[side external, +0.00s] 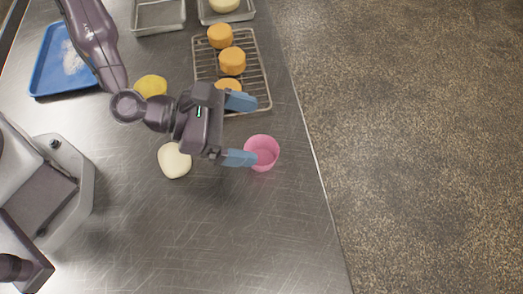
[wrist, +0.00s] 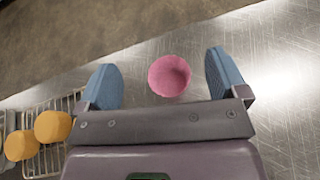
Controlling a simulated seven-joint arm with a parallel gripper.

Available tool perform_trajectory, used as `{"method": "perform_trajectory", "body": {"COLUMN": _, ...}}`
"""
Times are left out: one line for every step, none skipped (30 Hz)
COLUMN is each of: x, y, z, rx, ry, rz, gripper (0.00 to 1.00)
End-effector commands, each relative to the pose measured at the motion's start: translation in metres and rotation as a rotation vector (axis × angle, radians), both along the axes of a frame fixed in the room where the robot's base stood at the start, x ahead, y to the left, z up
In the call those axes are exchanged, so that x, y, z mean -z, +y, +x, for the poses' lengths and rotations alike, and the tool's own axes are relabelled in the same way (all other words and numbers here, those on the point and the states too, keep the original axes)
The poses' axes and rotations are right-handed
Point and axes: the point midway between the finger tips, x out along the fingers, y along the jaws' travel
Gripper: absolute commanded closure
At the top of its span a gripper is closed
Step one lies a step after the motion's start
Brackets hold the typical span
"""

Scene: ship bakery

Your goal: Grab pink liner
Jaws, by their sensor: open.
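The pink liner (side external: 265,151) is an empty round cup standing upright on the steel table near its right edge in the side view. My gripper (side external: 241,130) is open and empty. In the side view one blue finger overlaps the liner's left rim; I cannot tell whether they touch. In the wrist view my gripper (wrist: 164,82) shows both fingertips apart from the liner.
A wire rack (side external: 262,88) with several orange cakes stands behind the gripper. Pale dough (side external: 174,161) and a yellow piece (side external: 151,85) lie to the left. A blue tray (side external: 47,72) and metal pans (side external: 158,28) are farther back. The table front is clear.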

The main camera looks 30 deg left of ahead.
Motion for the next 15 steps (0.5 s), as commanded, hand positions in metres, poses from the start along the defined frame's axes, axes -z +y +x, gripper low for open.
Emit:
{"method": "perform_trajectory", "body": {"x": 0.0, "y": -0.002, "z": 0.0, "rx": -0.019, "ry": 0.017, "rz": -0.024, "gripper": 0.08}}
{"method": "perform_trajectory", "body": {"x": 0.001, "y": -0.002, "z": 0.0, "rx": -0.028, "ry": 0.023, "rz": -0.033, "gripper": 0.08}}
{"method": "perform_trajectory", "body": {"x": 0.003, "y": -0.002, "z": 0.0, "rx": -0.033, "ry": 0.028, "rz": -0.04, "gripper": 0.08}}
{"method": "perform_trajectory", "body": {"x": 0.006, "y": -0.002, "z": 0.0, "rx": -0.034, "ry": 0.028, "rz": -0.042, "gripper": 0.08}}
{"method": "perform_trajectory", "body": {"x": 0.009, "y": -0.003, "z": 0.0, "rx": -0.034, "ry": 0.029, "rz": -0.041, "gripper": 0.08}}
{"method": "perform_trajectory", "body": {"x": 0.014, "y": -0.002, "z": 0.0, "rx": -0.034, "ry": 0.03, "rz": -0.039, "gripper": 0.08}}
{"method": "perform_trajectory", "body": {"x": 0.018, "y": -0.003, "z": 0.0, "rx": -0.033, "ry": 0.029, "rz": -0.04, "gripper": 0.08}}
{"method": "perform_trajectory", "body": {"x": 0.022, "y": -0.003, "z": 0.0, "rx": -0.032, "ry": 0.028, "rz": -0.039, "gripper": 0.08}}
{"method": "perform_trajectory", "body": {"x": 0.027, "y": -0.002, "z": 0.0, "rx": -0.032, "ry": 0.029, "rz": -0.039, "gripper": 0.08}}
{"method": "perform_trajectory", "body": {"x": 0.03, "y": -0.003, "z": 0.0, "rx": -0.032, "ry": 0.028, "rz": -0.039, "gripper": 0.08}}
{"method": "perform_trajectory", "body": {"x": 0.033, "y": -0.002, "z": 0.0, "rx": -0.032, "ry": 0.027, "rz": -0.038, "gripper": 0.08}}
{"method": "perform_trajectory", "body": {"x": 0.037, "y": -0.002, "z": 0.0, "rx": -0.032, "ry": 0.027, "rz": -0.037, "gripper": 0.08}}
{"method": "perform_trajectory", "body": {"x": 0.04, "y": -0.002, "z": 0.0, "rx": -0.031, "ry": 0.026, "rz": -0.038, "gripper": 0.08}}
{"method": "perform_trajectory", "body": {"x": 0.044, "y": -0.003, "z": -0.001, "rx": -0.031, "ry": 0.028, "rz": -0.038, "gripper": 0.08}}
{"method": "perform_trajectory", "body": {"x": 0.049, "y": -0.002, "z": -0.001, "rx": -0.029, "ry": 0.028, "rz": -0.037, "gripper": 0.08}}
